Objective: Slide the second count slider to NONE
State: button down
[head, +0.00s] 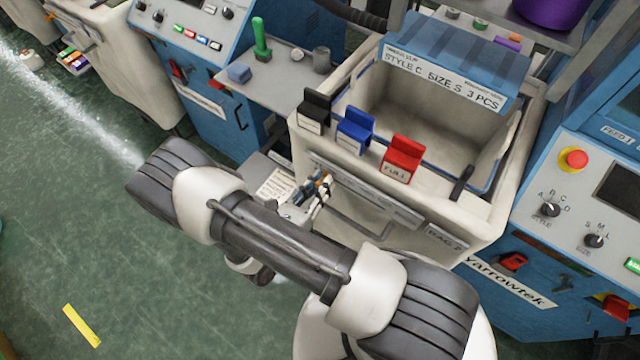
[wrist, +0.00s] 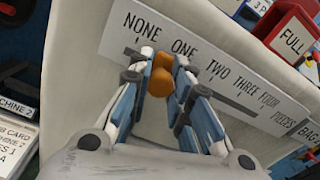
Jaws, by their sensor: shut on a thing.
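The slider's orange knob (wrist: 160,75) sits on a pale scale plate (wrist: 220,75) printed NONE, ONE, TWO, THREE, FOUR, PIECES. My gripper (wrist: 158,78) is shut on the knob, one finger on each side. The knob stands near the NONE and ONE end; its exact mark is hidden by the fingers. In the head view my gripper (head: 318,190) is at the left part of the plate (head: 385,200) on the front of a cream bag bin (head: 460,210) labelled BAG 2.
Black (head: 315,108), blue (head: 355,130) and red (head: 403,158) tags stand on the bin rim. A card with print (head: 277,184) is left of my gripper. A blue machine panel (head: 590,200) stands to the right. Green floor is open at the left.

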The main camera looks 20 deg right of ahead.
jog(key=w+a, duration=0.1)
jog(key=w+a+b, duration=0.1)
jog(key=w, duration=0.1)
jog(key=shift+a+f, duration=0.1)
jog(key=shift+f, duration=0.05)
jog(key=shift+w+a, duration=0.15)
jog(key=shift+w, duration=0.05)
jog(key=c, duration=1.4)
grip_release()
jog(key=shift+w, duration=0.1)
jog(key=shift+c, duration=0.2)
send_near(314, 168)
jog(key=v, duration=0.5)
jog(key=shift+s+a, duration=0.25)
